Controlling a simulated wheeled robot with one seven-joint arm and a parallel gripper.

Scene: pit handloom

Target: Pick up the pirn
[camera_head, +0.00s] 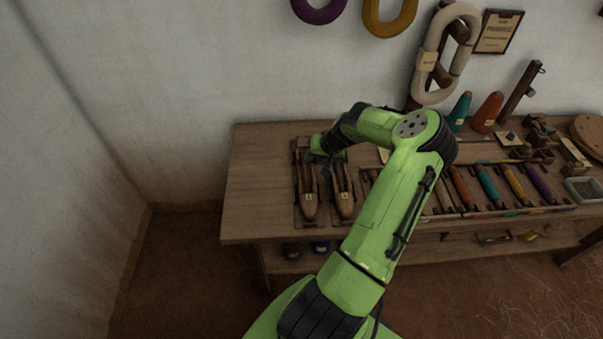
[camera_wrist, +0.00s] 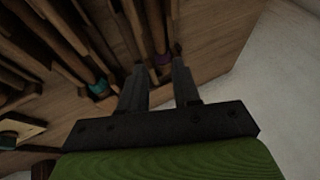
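Several slim pirns lie side by side in a rack at the right of the bench in the head view: a red pirn (camera_head: 461,187), a teal pirn (camera_head: 488,185), a yellow pirn (camera_head: 516,186) and a purple pirn (camera_head: 541,184). My gripper (camera_head: 325,157) is far to their left, low over two wooden shuttles, partly hidden by my arm. In the wrist view my gripper (camera_wrist: 159,68) has its two fingers apart. A slim wooden piece with a purple band (camera_wrist: 162,59) shows between them; I cannot tell whether it touches them. A teal-banded piece (camera_wrist: 98,88) lies to the left.
The left shuttle (camera_head: 308,196) and right shuttle (camera_head: 344,198) lie near the bench's left end. Teal (camera_head: 460,112) and orange cones (camera_head: 487,113) stand at the back. Yarn hanks (camera_head: 390,20) hang on the wall. The bench (camera_head: 255,190) is bare at its left end.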

